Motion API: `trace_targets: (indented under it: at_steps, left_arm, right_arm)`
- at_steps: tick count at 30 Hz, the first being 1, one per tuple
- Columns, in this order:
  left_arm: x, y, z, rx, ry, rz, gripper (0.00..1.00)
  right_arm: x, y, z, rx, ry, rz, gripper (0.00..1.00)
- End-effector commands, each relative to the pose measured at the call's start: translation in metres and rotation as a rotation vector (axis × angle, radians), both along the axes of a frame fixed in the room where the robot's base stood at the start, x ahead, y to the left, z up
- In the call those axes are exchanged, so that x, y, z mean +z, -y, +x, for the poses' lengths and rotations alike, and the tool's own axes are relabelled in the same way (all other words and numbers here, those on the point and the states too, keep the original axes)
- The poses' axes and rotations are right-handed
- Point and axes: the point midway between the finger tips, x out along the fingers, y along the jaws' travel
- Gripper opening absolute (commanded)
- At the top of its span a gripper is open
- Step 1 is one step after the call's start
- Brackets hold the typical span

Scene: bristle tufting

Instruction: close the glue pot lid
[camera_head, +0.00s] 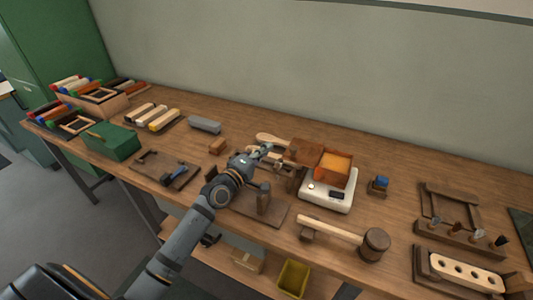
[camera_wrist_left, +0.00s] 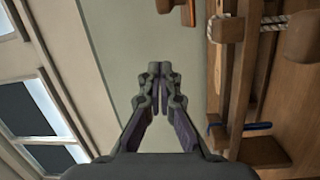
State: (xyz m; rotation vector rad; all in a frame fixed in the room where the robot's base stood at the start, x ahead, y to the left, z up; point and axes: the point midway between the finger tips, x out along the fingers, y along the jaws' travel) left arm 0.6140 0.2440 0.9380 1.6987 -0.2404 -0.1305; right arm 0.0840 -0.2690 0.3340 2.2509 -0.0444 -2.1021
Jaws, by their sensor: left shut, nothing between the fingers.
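I cannot single out the glue pot or its lid with certainty. A wooden box (camera_head: 337,160) with an orange inside stands open-topped on a white scale (camera_head: 318,196), right of my left gripper. A small dark pot-like thing with a blue top (camera_head: 378,186) stands further right. My left gripper (camera_head: 264,150) is over the middle of the bench, left of the box and apart from it. Its fingers are together and empty in the left wrist view (camera_wrist_left: 160,70). My right gripper is not in view.
A mallet (camera_head: 345,233) lies at the bench's front edge. A wooden rack of tools (camera_head: 455,238) stands at the right. A green box (camera_head: 110,142) and several brushes (camera_head: 150,116) are at the left. A wooden fixture with rope (camera_wrist_left: 235,70) shows in the left wrist view.

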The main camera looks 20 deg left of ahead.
Motion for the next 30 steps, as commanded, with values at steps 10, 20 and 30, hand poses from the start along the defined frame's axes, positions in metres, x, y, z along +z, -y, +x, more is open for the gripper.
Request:
trace_targets:
  at_steps: [10, 20, 30]
  left_arm:
    - [0.004, 0.025, 0.055, -0.004, -0.003, -0.005, 0.0]
    - [-0.002, 0.048, 0.038, -0.001, 0.0, 0.0, 0.0]
    - [-0.002, 0.048, 0.038, 0.0, 0.0, 0.0, 0.0]
  right_arm:
    - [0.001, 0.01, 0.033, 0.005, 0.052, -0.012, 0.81]
    - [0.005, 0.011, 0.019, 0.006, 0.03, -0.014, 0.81]
    - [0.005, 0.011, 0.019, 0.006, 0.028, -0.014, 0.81]
